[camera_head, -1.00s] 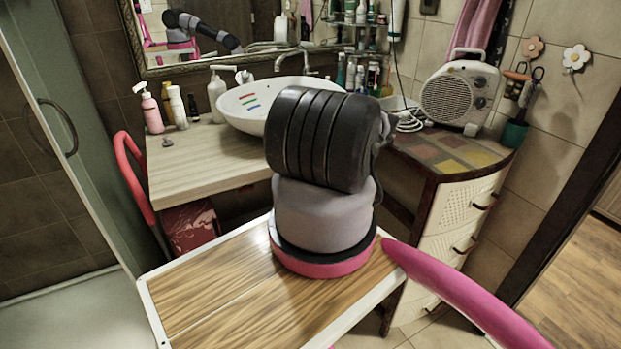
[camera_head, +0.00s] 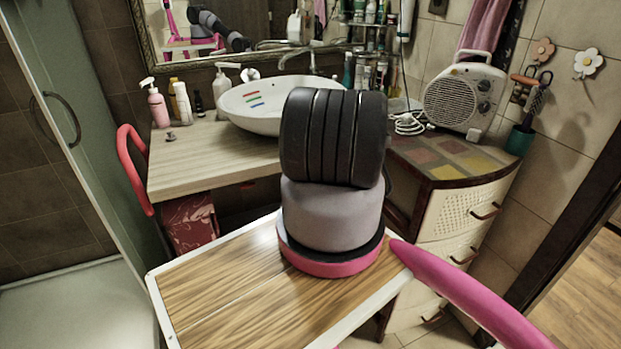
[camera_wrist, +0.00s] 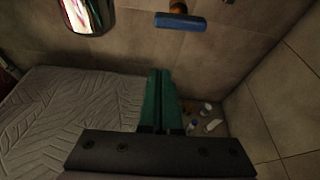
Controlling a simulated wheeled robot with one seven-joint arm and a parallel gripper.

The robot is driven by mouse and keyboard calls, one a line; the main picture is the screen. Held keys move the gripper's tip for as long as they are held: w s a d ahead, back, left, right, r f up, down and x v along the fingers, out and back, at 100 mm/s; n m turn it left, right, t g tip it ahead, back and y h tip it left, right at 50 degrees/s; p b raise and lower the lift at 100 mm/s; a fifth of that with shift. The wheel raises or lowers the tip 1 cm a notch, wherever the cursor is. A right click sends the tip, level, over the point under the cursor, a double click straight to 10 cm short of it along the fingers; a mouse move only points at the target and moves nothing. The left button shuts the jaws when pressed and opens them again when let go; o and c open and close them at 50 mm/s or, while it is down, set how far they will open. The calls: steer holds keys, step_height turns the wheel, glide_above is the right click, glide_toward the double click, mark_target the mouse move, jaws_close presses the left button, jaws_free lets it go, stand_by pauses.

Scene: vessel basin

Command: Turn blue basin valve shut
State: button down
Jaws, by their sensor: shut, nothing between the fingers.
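In the wrist view a blue cylinder-shaped handle (camera_wrist: 180,21) with a brass-brown piece behind it stands out at the tiled wall, near the top edge; it looks like the blue valve. It lies roughly crosswise in the picture. My gripper (camera_wrist: 160,72) has two green fingers closed together, with nothing between them. The fingertips lie below and slightly left of the blue handle in the picture, apart from it. In the head view the white basin (camera_head: 262,122) stands on the counter, partly behind my arm. The blue handle and my gripper are hidden in that view.
In the wrist view a pale patterned surface (camera_wrist: 70,110) lies left, with several small items (camera_wrist: 210,125) on the right. In the head view the wooden counter (camera_head: 205,165) carries a pink bottle (camera_head: 158,108); a fan heater (camera_head: 463,97) stands on the corner cabinet.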

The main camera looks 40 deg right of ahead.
steer(key=w+d+r, duration=0.1)
steer(key=w, duration=0.5)
steer(key=shift+d+r, duration=0.15)
steer(key=shift+r, duration=0.25)
stand_by(0.4)
steer(key=shift+r, duration=0.15)
steer(key=shift+w+r, duration=0.1)
steer(key=shift+r, duration=0.4)
